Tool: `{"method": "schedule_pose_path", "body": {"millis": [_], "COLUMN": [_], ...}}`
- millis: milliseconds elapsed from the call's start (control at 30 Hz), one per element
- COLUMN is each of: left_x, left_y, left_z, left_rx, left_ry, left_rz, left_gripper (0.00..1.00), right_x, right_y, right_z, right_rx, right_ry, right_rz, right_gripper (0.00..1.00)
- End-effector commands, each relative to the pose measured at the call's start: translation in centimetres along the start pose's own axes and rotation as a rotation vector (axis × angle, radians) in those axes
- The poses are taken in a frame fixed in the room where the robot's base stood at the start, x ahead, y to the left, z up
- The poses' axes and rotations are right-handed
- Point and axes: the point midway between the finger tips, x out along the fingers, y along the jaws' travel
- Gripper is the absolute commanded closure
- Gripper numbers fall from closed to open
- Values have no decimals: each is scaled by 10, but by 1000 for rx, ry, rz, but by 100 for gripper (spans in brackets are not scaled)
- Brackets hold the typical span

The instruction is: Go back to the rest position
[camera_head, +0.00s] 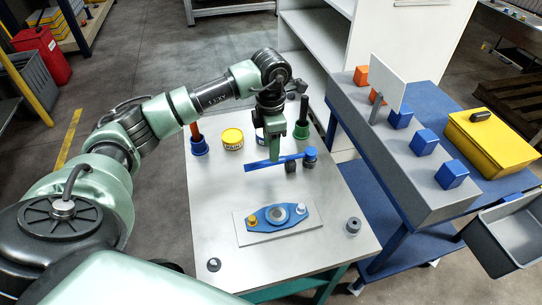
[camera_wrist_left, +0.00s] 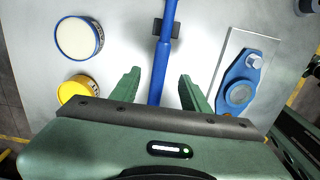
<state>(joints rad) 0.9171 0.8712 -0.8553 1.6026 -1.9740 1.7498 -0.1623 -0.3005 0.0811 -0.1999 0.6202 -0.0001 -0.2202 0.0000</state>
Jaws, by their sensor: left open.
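My left gripper (camera_head: 275,157) is over the worktable (camera_head: 210,230), pointing down. In the left wrist view its two green fingers (camera_wrist_left: 158,80) are apart. A long blue tool (camera_head: 262,163) with a round dark-blue end lies beneath it, by a small black holder (camera_head: 291,166). In the left wrist view the blue tool (camera_wrist_left: 164,55) runs between the fingers. I see no finger touching it, and the gap in height is hard to tell. My right gripper is in neither view.
A blue flanged part (camera_head: 270,217) sits on a plate at the table's front. A yellow paint can (camera_head: 232,139), a blue cup (camera_head: 199,147) and a green cup (camera_head: 301,131) stand at the back. On the right, a grey conveyor frame (camera_head: 385,150) carries blue and orange cubes beside a yellow case (camera_head: 490,140).

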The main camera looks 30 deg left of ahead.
Motion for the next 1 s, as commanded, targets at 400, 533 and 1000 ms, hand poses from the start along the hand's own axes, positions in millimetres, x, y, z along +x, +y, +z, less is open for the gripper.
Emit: {"method": "schedule_pose_path", "body": {"millis": [400,533,1000], "left_x": [-28,-28,-76], "left_y": [0,0,0], "left_z": [0,0,0], "left_rx": [-1,-1,-1], "left_ry": [0,0,-1], "left_rz": [0,0,0], "left_gripper": [54,54,54], "right_x": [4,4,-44], "right_y": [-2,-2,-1], "right_z": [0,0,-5], "right_rx": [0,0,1], "right_ry": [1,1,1], "right_rz": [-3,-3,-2], "right_gripper": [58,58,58]}}
